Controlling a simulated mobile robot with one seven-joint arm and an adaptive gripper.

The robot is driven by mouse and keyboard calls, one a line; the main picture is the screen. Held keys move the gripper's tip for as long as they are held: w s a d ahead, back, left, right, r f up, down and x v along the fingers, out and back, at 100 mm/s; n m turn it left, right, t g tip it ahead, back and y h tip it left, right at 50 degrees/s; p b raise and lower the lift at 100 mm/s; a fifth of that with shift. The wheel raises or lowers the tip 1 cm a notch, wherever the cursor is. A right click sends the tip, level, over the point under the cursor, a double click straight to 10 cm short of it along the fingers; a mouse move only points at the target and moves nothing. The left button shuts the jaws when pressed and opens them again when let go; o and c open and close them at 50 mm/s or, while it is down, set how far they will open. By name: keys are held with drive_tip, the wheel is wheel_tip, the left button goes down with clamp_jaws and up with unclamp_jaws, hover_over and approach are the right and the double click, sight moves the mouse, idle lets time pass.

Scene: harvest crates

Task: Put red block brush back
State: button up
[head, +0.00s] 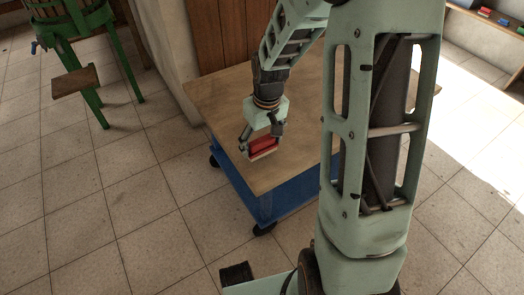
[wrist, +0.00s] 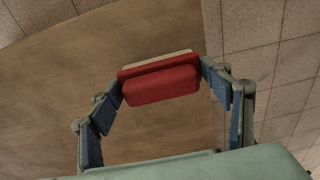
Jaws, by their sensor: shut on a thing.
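The red block brush (head: 262,147) is between the fingers of my gripper (head: 262,140) near the front left edge of the wooden-topped cart (head: 225,100). In the wrist view the red block brush (wrist: 162,84) shows its red back and a pale strip along its far side. The two fingers of my gripper (wrist: 162,85) are shut on its two ends. I cannot tell whether the brush touches the cart top or is held just above it.
The cart has a blue lower body (head: 300,190) and black wheels. A green-framed wooden press (head: 85,50) stands at the back left. A shelf (head: 490,15) at the upper right holds small coloured items, including a red one (head: 485,11). Tiled floor lies open at left and right.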

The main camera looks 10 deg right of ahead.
sight(262, 150)
drive_tip(key=shift+f+b, duration=0.6)
drive_tip(key=shift+f, duration=0.9)
drive_tip(key=shift+f, duration=0.1)
drive_tip(key=o, duration=1.2)
drive_tip(key=r+p, duration=0.1)
drive_tip(key=r, duration=0.3)
drive_tip(key=s+r+p, duration=0.1)
drive_tip(key=r+p, duration=0.1)
drive_tip(key=r, duration=0.2)
drive_tip(key=r+p, duration=0.2)
drive_tip(key=r, duration=0.2)
drive_tip(key=shift+s+d+r, duration=0.1)
drive_tip(key=shift+s+d, duration=0.1)
drive_tip(key=shift+d, duration=0.05)
